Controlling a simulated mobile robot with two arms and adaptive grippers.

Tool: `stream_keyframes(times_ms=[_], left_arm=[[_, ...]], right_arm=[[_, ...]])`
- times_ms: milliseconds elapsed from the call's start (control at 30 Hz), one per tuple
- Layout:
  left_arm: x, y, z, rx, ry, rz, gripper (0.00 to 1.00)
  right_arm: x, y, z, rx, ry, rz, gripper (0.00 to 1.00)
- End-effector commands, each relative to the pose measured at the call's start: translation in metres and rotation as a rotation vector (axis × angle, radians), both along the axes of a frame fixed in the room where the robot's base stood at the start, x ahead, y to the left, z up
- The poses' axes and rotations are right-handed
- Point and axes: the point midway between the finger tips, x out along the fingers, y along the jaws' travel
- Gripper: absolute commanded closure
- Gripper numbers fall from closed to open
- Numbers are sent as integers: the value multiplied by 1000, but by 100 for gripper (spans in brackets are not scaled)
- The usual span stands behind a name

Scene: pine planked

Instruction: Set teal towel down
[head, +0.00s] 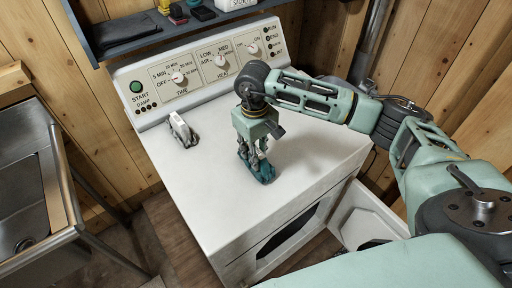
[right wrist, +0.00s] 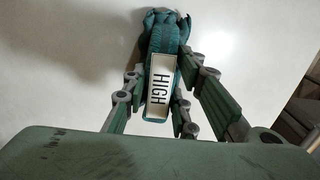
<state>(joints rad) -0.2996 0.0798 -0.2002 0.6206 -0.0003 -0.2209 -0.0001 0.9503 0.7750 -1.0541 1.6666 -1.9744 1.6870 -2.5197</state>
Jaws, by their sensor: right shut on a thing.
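The teal towel (head: 264,173) is a small bunched bundle at the white dryer top (head: 205,180), near its middle front. My right gripper (head: 255,158) comes down from above and is shut on it. In the right wrist view the towel (right wrist: 165,35) shows folded between the fingers of the right gripper (right wrist: 163,60), against the white surface. I cannot tell whether the towel's underside touches the top. My left gripper is not in view.
A small white object (head: 182,130) stands on the dryer top near the control panel (head: 200,75). A dark shelf (head: 150,28) with items hangs behind. A metal sink (head: 30,170) is at left. An open white door (head: 365,215) shows at the dryer's front. The top's right side is clear.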

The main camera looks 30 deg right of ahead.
Motion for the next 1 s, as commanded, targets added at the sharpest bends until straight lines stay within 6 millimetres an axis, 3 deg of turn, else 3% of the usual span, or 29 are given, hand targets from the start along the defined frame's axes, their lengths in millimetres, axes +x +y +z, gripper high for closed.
stream_keyframes(times_ms=[367, 400, 600, 1000], left_arm=[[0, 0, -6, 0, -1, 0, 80], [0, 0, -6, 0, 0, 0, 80], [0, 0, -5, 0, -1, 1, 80], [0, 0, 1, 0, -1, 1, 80]], right_arm=[[0, 0, -5, 0, -2, 0, 100], [0, 0, -5, 0, -1, 0, 74], [0, 0, -4, 0, 0, 0, 56], [0, 0, 1, 0, -1, 0, 56]])
